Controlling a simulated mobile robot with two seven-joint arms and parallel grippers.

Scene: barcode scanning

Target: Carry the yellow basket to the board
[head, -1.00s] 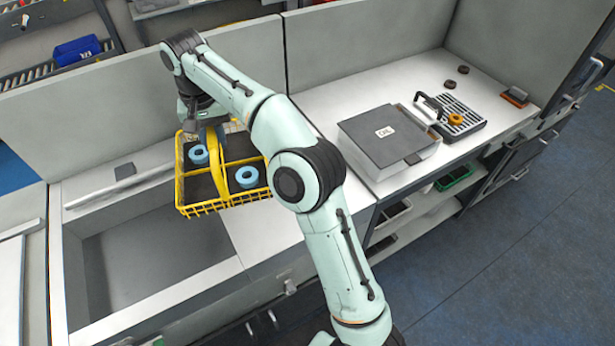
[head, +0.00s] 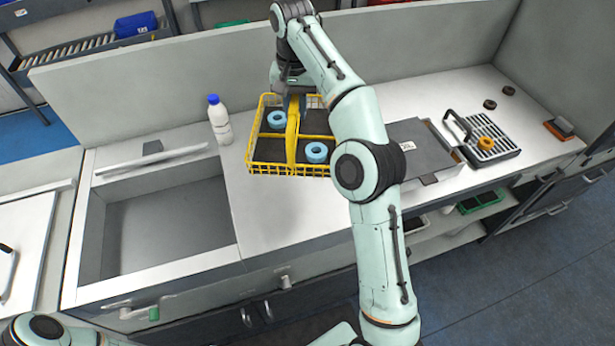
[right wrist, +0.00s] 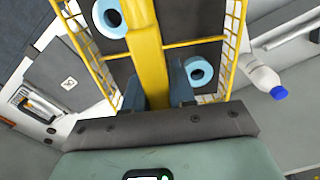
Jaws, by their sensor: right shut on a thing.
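The yellow basket (head: 250,157) hangs above the white counter right of the sink in the head view. It has a dark floor with dividers and carries two light-blue rings (head: 277,119) (head: 317,152). My right gripper (head: 295,98) is shut on the basket's yellow handle (head: 292,140); the right wrist view shows the handle (right wrist: 146,45) between its fingers. My right forearm hides the basket's right side. A grey flat board-like lid with a white label (head: 415,150) lies right of the basket, partly behind my arm. My left gripper is out of view; only part of my left arm shows.
A white bottle with a blue cap (head: 219,122) stands at the sink's right back corner. A slotted tray (head: 488,138) with an orange ring (head: 486,143) sits right of the labelled lid. The counter (head: 270,215) in front of the basket is bare. A low wall (head: 130,90) runs behind.

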